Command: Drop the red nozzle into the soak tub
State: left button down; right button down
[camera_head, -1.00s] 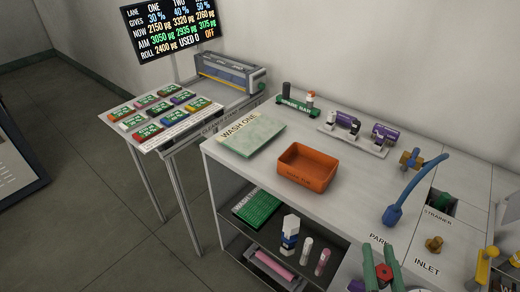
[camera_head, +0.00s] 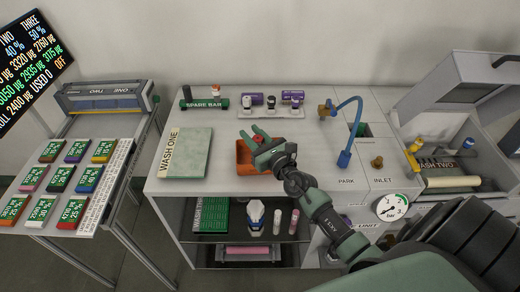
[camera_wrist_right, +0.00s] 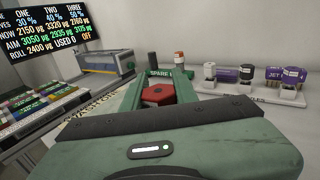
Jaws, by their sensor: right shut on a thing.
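My right gripper (camera_head: 258,135) reaches in from the lower right and is over the orange soak tub (camera_head: 243,166), covering part of it. It is shut on the red nozzle, which shows clearly between the fingers in the right wrist view (camera_wrist_right: 157,95). In the head view the nozzle is small and mostly hidden by the gripper. The tub stands on the bench top; the gripper's height above it is hard to judge. The tub is not visible in the right wrist view. My left gripper is not in view.
The WASH ONE board (camera_head: 186,153) lies left of the tub. The spare bar (camera_head: 205,104) and a rack of purple-labelled nozzles (camera_head: 270,107) stand behind. A blue hose (camera_head: 347,135) rises to the right, near the PARK and INLET fittings. A side table (camera_head: 80,165) holds several labelled blocks.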

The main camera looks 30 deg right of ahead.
jog(key=w+d+r+h, duration=0.1)
jog(key=w+d+r, duration=0.2)
jog(key=w+d, duration=0.15)
jog(key=shift+m, duration=0.3)
jog(key=f+b, duration=0.1)
jog(key=f, duration=0.1)
jog(key=f+b, duration=0.1)
jog(key=b, duration=0.1)
jog(key=d+f+b, duration=0.1)
jog(key=f+b, duration=0.1)
jog(key=shift+s+f, duration=0.35)
jog(key=c, duration=1)
grip_release()
jog(key=shift+s+a+b, duration=0.15)
jog(key=shift+s+b, duration=0.3)
jog(key=shift+s, duration=3.45)
